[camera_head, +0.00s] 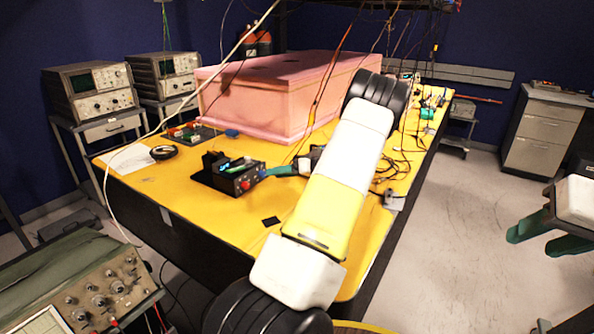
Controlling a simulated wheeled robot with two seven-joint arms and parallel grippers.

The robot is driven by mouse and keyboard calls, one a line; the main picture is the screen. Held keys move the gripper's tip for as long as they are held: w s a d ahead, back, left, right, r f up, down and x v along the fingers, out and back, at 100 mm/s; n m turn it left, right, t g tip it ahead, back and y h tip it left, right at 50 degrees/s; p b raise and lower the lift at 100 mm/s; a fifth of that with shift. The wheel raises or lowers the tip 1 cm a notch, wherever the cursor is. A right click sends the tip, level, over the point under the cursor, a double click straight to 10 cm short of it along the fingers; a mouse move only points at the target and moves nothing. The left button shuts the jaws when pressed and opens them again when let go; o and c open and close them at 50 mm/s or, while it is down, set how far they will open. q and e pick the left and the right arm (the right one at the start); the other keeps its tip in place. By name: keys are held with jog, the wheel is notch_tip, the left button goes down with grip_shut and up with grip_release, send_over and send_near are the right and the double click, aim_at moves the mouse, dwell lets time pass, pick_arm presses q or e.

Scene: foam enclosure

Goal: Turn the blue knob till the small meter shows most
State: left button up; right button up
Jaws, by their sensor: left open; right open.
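A small black box (226,178) stands on the yellow table (215,222). A red knob (245,185) and a blue knob (262,174) are on its front face. A small green-lit part shows on top (233,165); it is too small to read, and I cannot tell whether it is the meter. My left gripper (280,171) is just right of the blue knob, its teal fingers pointing left at it; contact cannot be made out. It is open, partly hidden behind my arm. My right gripper (540,233) is open and empty at the far right, over the floor.
A large pink foam box (270,95) stands behind the black box. A black ring-shaped item (163,153) and a circuit board (192,134) lie to the left. Cables hang over the table and lie along its right side.

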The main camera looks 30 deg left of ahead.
aim_at(262, 174)
pick_arm(q)
jog(key=shift+x, duration=1.65)
jog(key=shift+c, duration=0.4)
grip_shut()
